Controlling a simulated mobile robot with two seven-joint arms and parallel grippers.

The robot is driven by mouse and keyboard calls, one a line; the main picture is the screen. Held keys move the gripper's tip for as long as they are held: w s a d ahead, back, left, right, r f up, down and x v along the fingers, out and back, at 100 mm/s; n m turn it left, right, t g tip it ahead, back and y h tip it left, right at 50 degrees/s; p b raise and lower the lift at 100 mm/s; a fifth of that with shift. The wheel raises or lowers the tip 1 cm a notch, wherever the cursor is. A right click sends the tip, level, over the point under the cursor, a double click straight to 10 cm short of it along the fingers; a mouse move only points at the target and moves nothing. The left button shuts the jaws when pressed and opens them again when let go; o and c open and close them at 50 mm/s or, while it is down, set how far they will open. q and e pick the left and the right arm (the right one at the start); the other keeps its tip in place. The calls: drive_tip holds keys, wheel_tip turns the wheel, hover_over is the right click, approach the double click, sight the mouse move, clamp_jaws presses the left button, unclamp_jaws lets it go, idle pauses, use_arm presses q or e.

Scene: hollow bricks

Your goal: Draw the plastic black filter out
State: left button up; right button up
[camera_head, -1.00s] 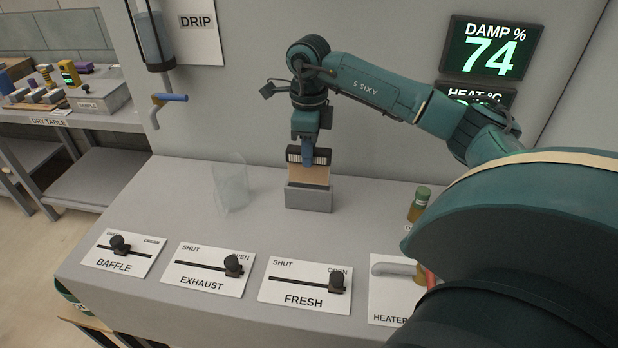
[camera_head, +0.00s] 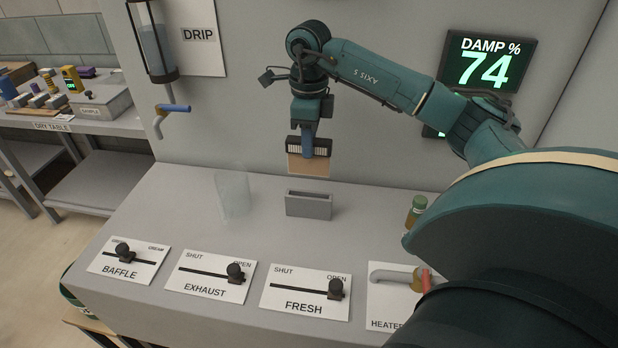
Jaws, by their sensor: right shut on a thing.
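The filter (camera_head: 308,164) is a flat tan panel with a black ribbed strip along its top. My right gripper (camera_head: 307,148) points down and is shut on the filter's top strip. The filter hangs upright in the air, clear above the grey slotted holder (camera_head: 309,207) on the bench. The holder's slot shows open and dark, with nothing standing in it. My left gripper is out of view.
A clear upright sheet (camera_head: 232,197) stands left of the holder. Slider panels for baffle (camera_head: 128,261), exhaust (camera_head: 210,277) and fresh (camera_head: 305,294) line the front. A green-capped bottle (camera_head: 416,211) stands at right, partly behind my arm.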

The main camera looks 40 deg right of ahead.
drive_tip(key=s+a+r, duration=0.2)
drive_tip(key=s+a, duration=0.2)
drive_tip(key=shift+s, duration=0.3)
idle(0.6)
idle(0.4)
